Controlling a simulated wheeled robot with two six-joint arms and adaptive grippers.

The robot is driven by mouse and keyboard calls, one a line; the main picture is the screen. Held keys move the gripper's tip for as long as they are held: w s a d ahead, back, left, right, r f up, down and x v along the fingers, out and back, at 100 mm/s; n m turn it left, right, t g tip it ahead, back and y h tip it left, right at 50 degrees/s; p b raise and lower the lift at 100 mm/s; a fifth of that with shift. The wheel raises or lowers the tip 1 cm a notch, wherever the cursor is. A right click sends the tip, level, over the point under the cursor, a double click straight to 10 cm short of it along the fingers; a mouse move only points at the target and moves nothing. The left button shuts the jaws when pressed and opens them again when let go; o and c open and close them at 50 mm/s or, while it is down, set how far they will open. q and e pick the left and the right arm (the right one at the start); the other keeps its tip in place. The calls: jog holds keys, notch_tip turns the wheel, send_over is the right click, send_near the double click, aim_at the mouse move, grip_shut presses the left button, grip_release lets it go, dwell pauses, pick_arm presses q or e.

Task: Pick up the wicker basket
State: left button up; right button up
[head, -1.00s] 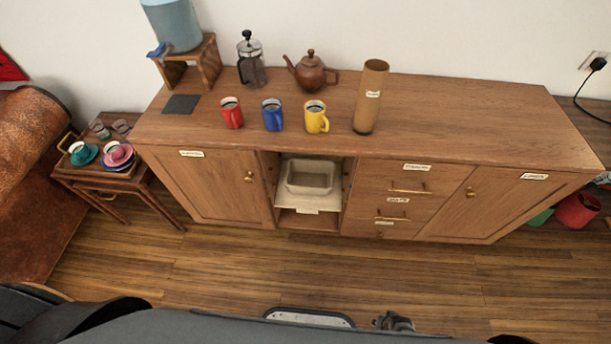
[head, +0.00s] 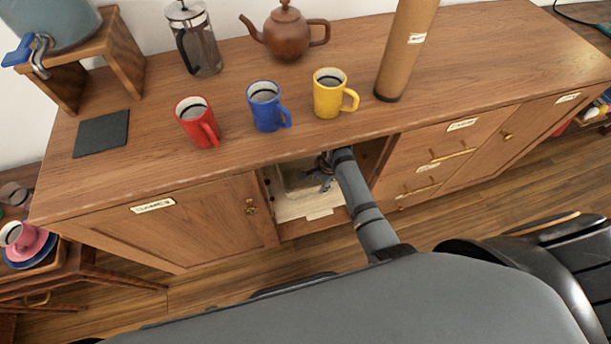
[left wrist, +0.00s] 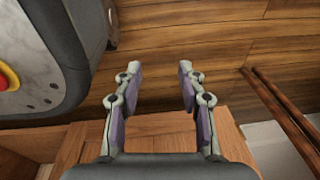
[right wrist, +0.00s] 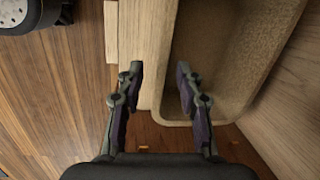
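The wicker basket (head: 298,179), a beige rectangular open container, sits on a pale pull-out shelf (head: 308,212) in the open middle compartment of the cabinet. My right gripper (head: 326,174) reaches into that compartment at the basket's right part and partly hides it. In the right wrist view the basket (right wrist: 235,50) looks empty. The right gripper's fingers (right wrist: 158,80) are apart, one over the basket's inside and one beyond its near wall; contact cannot be told. My left gripper (left wrist: 159,75) is open and empty above the floor by a cabinet, out of the head view.
The cabinet top (head: 230,150) overhangs the compartment. On it stand red (head: 197,122), blue (head: 266,106) and yellow (head: 331,93) mugs, a teapot (head: 287,33), a French press (head: 194,40) and a tall tube (head: 408,45). A side table with cups stands at left.

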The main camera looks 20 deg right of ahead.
aim_at(318, 184)
jog(key=shift+w+a+f, duration=0.1)
jog(key=shift+w+f, duration=0.05)
jog(key=shift+f, duration=0.55)
jog(key=f+b, duration=0.1)
jog(key=f, duration=0.2)
jog(key=f+b, duration=0.1)
jog(key=shift+w+a+f+b, duration=0.2)
jog(key=shift+w+a+b, duration=0.1)
jog(key=shift+w, duration=0.1)
jog(key=shift+w+f, duration=0.1)
jog(key=shift+f, duration=0.25)
pick_arm(q)
jog(key=w, duration=0.3)
jog(key=w+r, duration=0.1)
jog(key=shift+w+d, duration=0.15)
jog(key=shift+w, duration=0.25)
pick_arm(e)
grip_shut()
jog(key=shift+r, duration=0.1)
